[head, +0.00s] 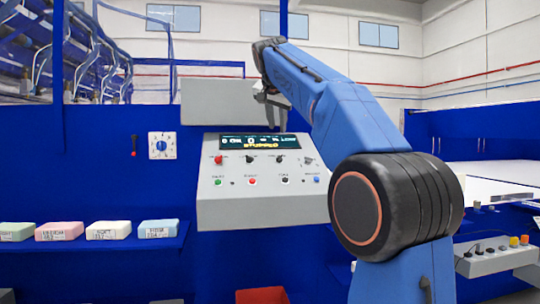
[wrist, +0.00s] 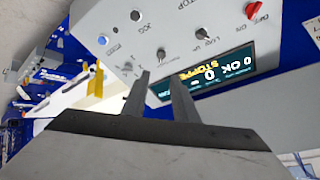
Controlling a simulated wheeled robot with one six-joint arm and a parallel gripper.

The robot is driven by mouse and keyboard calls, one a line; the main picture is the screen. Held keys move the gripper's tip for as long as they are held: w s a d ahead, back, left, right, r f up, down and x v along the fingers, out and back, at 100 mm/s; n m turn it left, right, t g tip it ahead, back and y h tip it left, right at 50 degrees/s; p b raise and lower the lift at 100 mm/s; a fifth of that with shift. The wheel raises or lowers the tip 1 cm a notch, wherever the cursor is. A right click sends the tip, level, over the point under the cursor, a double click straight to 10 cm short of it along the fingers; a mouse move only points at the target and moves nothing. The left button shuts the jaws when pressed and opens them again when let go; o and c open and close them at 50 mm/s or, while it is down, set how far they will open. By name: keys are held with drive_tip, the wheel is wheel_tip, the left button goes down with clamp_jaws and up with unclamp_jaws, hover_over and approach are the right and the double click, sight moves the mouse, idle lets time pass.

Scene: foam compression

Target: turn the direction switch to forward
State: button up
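The grey control panel (head: 262,207) has a row of switches under its lit display (head: 252,143). A red knob (head: 219,159), two black knobs (head: 250,158) (head: 280,159) and a further switch (head: 309,161) at the right end show in the head view. The labels are too small to tell which is the direction switch. In the wrist view the panel appears upside down, with the red knob (wrist: 253,10) and black knobs (wrist: 203,33) (wrist: 162,54). My gripper (head: 270,96) is above the panel's upper edge. Its two fingers (wrist: 163,78) are apart and empty.
Several push buttons, including a blue one (head: 317,179), line the panel's lower front. A shelf (head: 90,245) with coloured foam blocks (head: 60,231) is at the left. A rotary dial (head: 162,145) is on the blue wall. A grey box (head: 215,103) stands behind the panel.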

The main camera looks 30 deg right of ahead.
sight(280, 156)
drive_tip(key=x, duration=1.7)
drive_tip(key=shift+w+d, duration=0.1)
drive_tip(key=shift+w, duration=0.2)
clamp_jaws()
